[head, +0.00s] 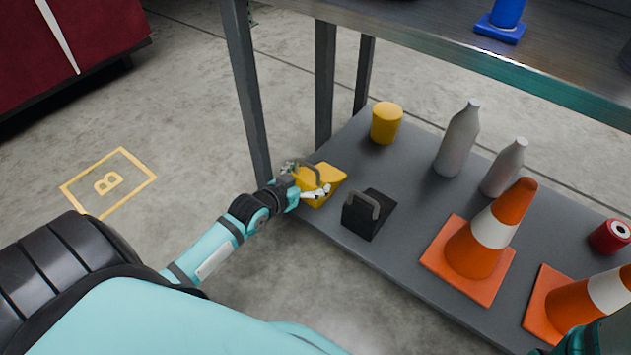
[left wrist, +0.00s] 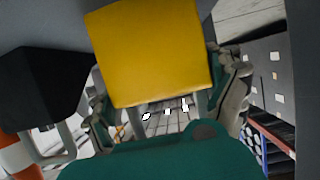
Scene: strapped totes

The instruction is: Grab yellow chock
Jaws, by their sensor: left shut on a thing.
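The yellow chock (head: 325,181) is a wedge with a grey handle at the left end of the lower grey shelf in the head view. My left gripper (head: 308,186) reaches in from the left and is shut on the chock at its handle side. In the left wrist view the yellow chock (left wrist: 150,52) fills the top middle, between the fingers of my left gripper (left wrist: 170,120). Whether the chock touches the shelf is hard to tell. My right gripper is not in view; only a bit of teal shows at the lower right corner.
A black chock (head: 370,214) with a grey handle stands just right of the yellow one. A yellow canister (head: 386,123), two grey bottles (head: 457,138) and orange cones (head: 480,245) share the shelf (head: 400,185). A table leg (head: 248,95) rises close behind my gripper.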

